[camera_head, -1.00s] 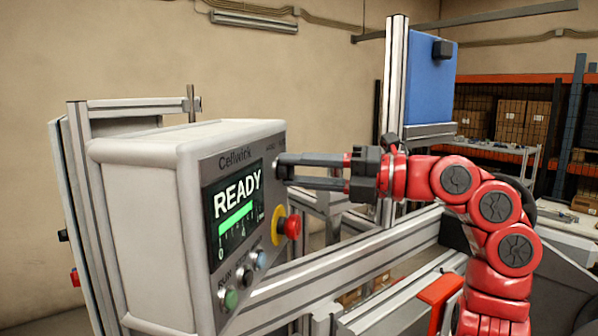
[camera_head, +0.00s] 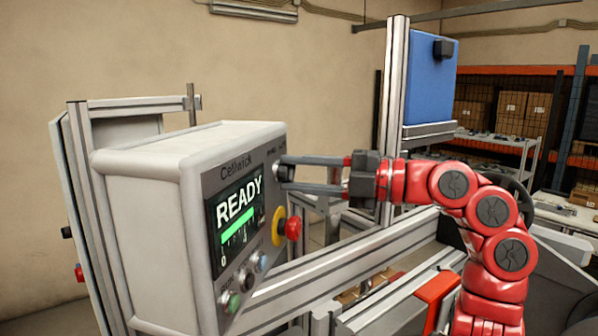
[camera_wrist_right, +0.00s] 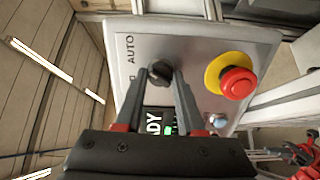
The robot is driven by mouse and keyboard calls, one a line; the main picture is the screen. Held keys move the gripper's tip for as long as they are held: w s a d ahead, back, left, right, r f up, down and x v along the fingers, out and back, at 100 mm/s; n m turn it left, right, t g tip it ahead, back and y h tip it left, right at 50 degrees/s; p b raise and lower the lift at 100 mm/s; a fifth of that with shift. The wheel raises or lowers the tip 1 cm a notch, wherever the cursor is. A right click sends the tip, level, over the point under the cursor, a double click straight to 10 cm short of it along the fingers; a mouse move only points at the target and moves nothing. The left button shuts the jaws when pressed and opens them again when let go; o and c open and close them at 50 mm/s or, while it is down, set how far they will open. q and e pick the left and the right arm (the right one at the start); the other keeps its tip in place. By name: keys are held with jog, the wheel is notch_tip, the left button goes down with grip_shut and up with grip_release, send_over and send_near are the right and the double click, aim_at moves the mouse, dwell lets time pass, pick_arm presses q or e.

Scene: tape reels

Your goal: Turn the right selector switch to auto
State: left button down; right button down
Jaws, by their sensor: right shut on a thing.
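The control panel (camera_head: 140,225) is a pale grey box with a screen reading READY. My right gripper (camera_head: 283,172) reaches it from the right, with its fingertips at the upper right of the panel face. In the right wrist view, the selector switch (camera_wrist_right: 160,72) is a black knob between the two fingertips, and the gripper (camera_wrist_right: 160,78) is shut on it. The word AUTO (camera_wrist_right: 130,48) is printed beside the knob. The fingers hide part of the knob and labels, so I cannot tell which way it points.
A red emergency stop (camera_head: 292,228) on a yellow ring sits just below the gripper. A green button (camera_head: 233,301) and other small buttons lie lower on the panel. An aluminium rail (camera_head: 350,262) runs behind the panel, and a blue box (camera_head: 430,85) stands farther back.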

jog(key=c, duration=0.5)
grip_release()
jog(key=shift+d, duration=0.1)
jog(key=b+v, duration=0.5)
jog(key=v, duration=1.2)
jog(key=shift+d+r+b, duration=0.1)
jog(key=shift+d+b, duration=0.05)
jog(key=shift+b, duration=0.25)
